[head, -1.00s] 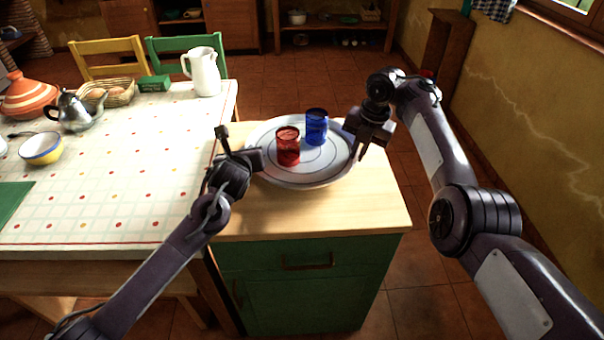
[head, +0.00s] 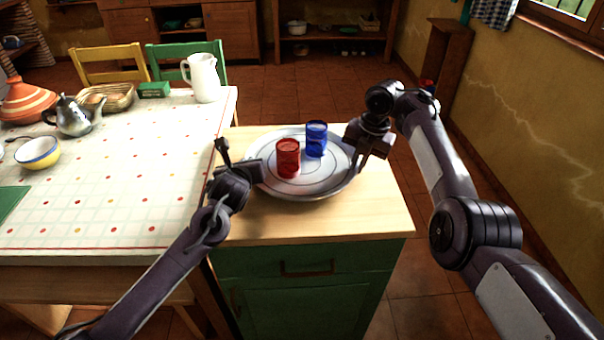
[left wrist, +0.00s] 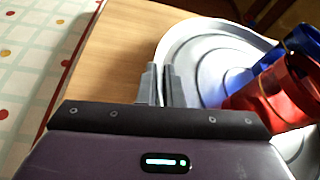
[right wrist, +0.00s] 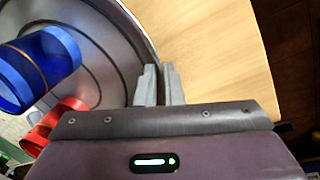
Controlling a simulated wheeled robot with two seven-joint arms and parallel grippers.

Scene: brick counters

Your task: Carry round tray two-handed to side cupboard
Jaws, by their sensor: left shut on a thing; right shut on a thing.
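The round grey tray (head: 310,188) is over the wooden top of the green side cupboard (head: 370,212), roughly level. Whether it touches the top I cannot tell. A red cup (head: 288,160) and a blue cup (head: 316,140) stand upright on it. My left gripper (head: 261,171) is shut on the tray's left rim, and its fingers (left wrist: 166,84) show at the rim in the left wrist view. My right gripper (head: 357,158) is shut on the right rim, its fingers (right wrist: 159,86) at the edge in the right wrist view.
The dining table (head: 120,190) adjoins the cupboard on the left, with a white pitcher (head: 203,78), teapot (head: 75,115), bowl (head: 38,152) and basket (head: 105,97). Bare cupboard top shows in front of the tray. A yellow wall (head: 530,110) stands at the right.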

